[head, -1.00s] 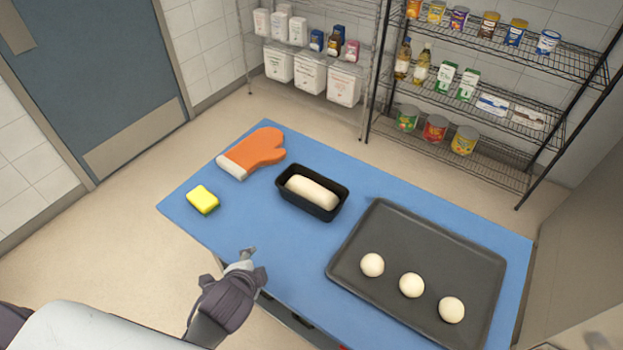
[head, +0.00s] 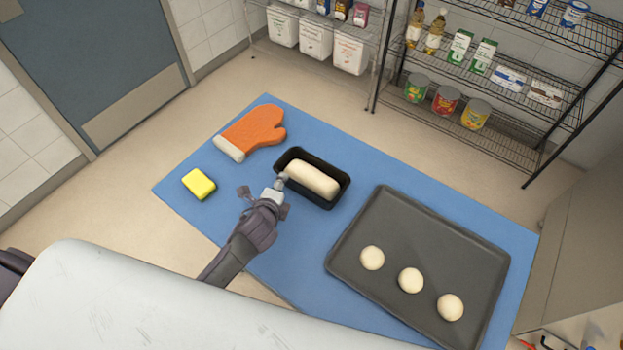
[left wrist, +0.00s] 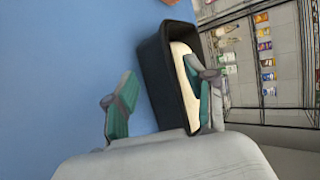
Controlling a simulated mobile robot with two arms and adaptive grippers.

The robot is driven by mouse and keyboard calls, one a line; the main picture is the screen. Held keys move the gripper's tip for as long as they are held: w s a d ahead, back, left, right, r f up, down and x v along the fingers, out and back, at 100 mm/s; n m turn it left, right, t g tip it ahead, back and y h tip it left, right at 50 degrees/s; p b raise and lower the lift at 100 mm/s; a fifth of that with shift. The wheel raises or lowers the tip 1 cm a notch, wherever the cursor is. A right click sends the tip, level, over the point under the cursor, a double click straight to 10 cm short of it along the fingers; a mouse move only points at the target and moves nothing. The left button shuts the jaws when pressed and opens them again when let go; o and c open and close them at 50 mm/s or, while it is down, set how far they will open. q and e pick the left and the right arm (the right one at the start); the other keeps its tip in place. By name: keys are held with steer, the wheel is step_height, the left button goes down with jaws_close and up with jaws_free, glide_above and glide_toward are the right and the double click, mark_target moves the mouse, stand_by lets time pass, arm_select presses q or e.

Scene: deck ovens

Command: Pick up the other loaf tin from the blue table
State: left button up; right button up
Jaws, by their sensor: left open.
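The black loaf tin (head: 325,204) with a pale loaf of dough (head: 312,180) in it stands on the blue table (head: 300,245), between the oven mitt and the baking tray. My left gripper (head: 264,187) is open at the tin's near left end. In the left wrist view the tin (left wrist: 152,75) shows its dark side wall between the spread fingers of the gripper (left wrist: 160,76). One finger is outside the wall; the other overlaps the dough, and whether it touches I cannot tell. My right gripper is not in view.
An orange oven mitt (head: 252,130) and a yellow sponge (head: 199,184) lie at the table's left. A dark baking tray (head: 350,272) with three dough balls covers the right. Wire shelves (head: 500,120) with groceries stand behind.

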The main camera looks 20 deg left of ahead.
arm_select(q)
steer(key=shift+w+d+f+p, duration=0.15)
steer(key=shift+w+p, duration=0.25)
steer(key=shift+w, duration=0.35)
steer(key=shift+x, duration=1.1)
steer(key=shift+w+f+p, duration=0.3)
steer(key=shift+w+f, duration=0.1)
steer(key=shift+w, duration=0.15)
steer(key=shift+s, duration=0.15)
steer(key=c, duration=0.3)
jaws_close()
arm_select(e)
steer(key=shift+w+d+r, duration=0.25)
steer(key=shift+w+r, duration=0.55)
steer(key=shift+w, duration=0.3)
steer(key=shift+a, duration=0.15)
arm_select(q)
steer(key=shift+w+r, duration=0.15)
steer(key=shift+w, duration=0.05)
